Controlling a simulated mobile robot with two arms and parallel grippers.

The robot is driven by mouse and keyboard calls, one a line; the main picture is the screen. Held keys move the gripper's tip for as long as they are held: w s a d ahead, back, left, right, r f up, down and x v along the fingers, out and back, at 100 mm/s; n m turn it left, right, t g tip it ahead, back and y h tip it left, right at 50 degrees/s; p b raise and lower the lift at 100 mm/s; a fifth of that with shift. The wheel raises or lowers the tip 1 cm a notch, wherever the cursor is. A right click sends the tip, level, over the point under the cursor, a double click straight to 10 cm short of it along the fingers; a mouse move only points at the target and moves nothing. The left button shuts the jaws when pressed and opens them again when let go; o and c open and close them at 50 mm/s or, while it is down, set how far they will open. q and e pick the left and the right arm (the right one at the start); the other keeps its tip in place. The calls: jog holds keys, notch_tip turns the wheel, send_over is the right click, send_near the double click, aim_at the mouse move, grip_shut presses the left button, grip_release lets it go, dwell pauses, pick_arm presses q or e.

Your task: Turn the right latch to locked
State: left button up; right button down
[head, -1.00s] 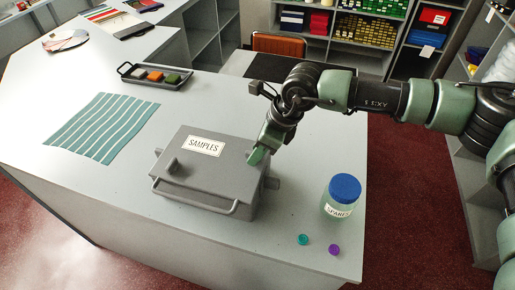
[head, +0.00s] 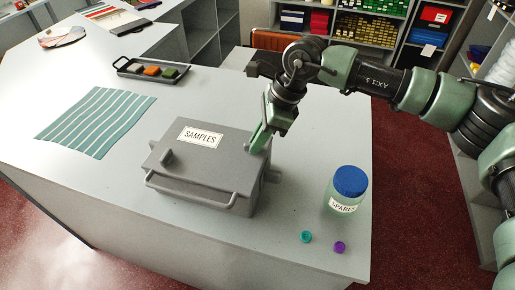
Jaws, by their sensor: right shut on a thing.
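The grey box labelled SAMPLES (head: 190,163) sits closed on the counter, with a bar handle (head: 188,192) along its front. The left latch (head: 165,157) is a small grey raised piece on the left of the lid. My right gripper (head: 259,139) reaches down to the right side of the lid, its green fingers shut on the right latch. The fingers mostly cover that latch, so I cannot tell its exact angle. My left gripper is out of view.
A jar labelled SPARES with a blue lid (head: 350,181) stands right of the box. A teal cap (head: 306,237) and a purple cap (head: 339,247) lie near the counter's front edge. A striped cloth (head: 97,122) and a swatch tray (head: 152,70) lie left and behind.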

jog(key=n+b, duration=0.1)
jog(key=n+g+b, duration=0.1)
jog(key=shift+w+a+f+n+b, duration=0.15)
jog(key=shift+f+n+b, duration=0.1)
jog(key=shift+n+b, duration=0.15)
jog(key=n+b, duration=0.1)
jog(key=n+g+b, duration=0.1)
jog(key=n, duration=0.1)
jog(key=shift+w+r+n+g+h, duration=0.1)
jog(key=shift+r+n+g+h, duration=0.05)
jog(key=shift+n+g+h, duration=0.15)
jog(key=n, duration=0.1)
jog(key=n+g+h+b, duration=0.1)
jog(key=n, duration=0.1)
jog(key=shift+w+a+r+n, duration=0.1)
jog(key=shift+w+a+n, duration=0.05)
jog(key=shift+n, duration=0.15)
jog(key=shift+w+a+n+g+h, duration=0.15)
jog(key=shift+n+h, duration=0.2)
jog(key=shift+n, duration=0.65)
jog(key=shift+s+n+g+h, duration=0.15)
jog(key=shift+n+h, duration=0.2)
jog(key=shift+n, duration=0.65)
jog(key=shift+w, duration=0.1)
jog(key=c, duration=1.5)
grip_release()
